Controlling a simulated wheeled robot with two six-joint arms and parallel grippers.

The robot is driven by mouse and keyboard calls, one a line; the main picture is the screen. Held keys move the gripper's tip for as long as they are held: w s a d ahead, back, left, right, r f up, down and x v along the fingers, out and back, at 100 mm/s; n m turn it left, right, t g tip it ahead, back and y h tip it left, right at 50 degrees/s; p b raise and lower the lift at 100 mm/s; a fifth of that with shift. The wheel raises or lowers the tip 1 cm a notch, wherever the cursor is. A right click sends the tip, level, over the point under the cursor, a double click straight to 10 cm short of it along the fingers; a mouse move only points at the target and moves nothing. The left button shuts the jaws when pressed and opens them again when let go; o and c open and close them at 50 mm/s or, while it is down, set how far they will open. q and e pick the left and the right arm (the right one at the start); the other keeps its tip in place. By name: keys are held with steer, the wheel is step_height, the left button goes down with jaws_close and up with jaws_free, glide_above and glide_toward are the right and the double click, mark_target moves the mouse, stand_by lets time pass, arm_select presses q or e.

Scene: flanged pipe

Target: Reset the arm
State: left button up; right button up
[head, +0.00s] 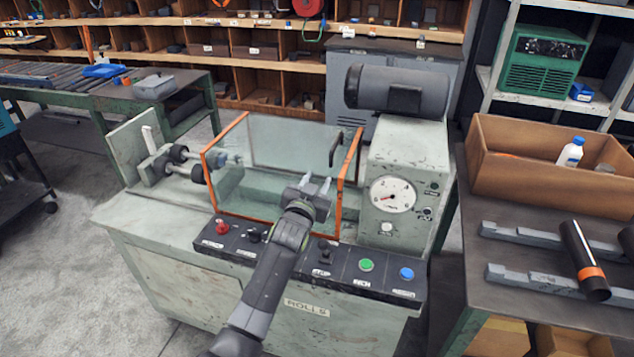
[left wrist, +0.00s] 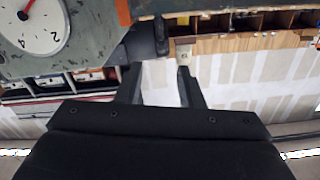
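My left gripper (head: 316,186) is in front of the clear guard (head: 280,145) with orange edges, above the machine's control panel (head: 310,262). Its two fingers are apart with nothing between them. In the left wrist view the fingers (left wrist: 158,80) also stand apart and empty, and the picture looks upside down. The dial gauge (head: 392,195) is right of the gripper and also shows in the left wrist view (left wrist: 30,22). A black pipe with an orange band (head: 583,262) lies across grey rails on the right bench. My right gripper is not in view.
The panel carries a red knob (head: 221,226), a green button (head: 366,265) and a blue button (head: 406,273) close to my arm. A motor (head: 398,90) sits atop the machine. A cardboard box (head: 500,160) holding a white bottle (head: 570,152) stands on the right bench.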

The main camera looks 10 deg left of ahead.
arm_select(q)
steer(key=s+a+f+n+g+y, duration=0.1)
steer(key=s+a+f+g, duration=0.1)
steer(key=s+a+f, duration=0.4)
steer(key=s+a+f+n+g+y, duration=0.1)
steer(key=s+f+g, duration=0.2)
steer(key=s, duration=0.5)
steer(key=s+a+f+n+g+y, duration=0.1)
steer(key=s+a+f+g, duration=0.1)
steer(key=s+a+f, duration=0.4)
steer(key=s+g, duration=0.7)
steer(key=s, duration=2.2)
step_height(320, 180, down, 26)
steer(key=a+g+b, duration=0.2)
steer(key=s+d+f+h+b, duration=0.1)
steer(key=s+f, duration=1.3)
steer(key=f, duration=0.4)
steer(key=shift+s+d+f+g+b, duration=0.35)
steer(key=shift+s+d+g+b, duration=0.05)
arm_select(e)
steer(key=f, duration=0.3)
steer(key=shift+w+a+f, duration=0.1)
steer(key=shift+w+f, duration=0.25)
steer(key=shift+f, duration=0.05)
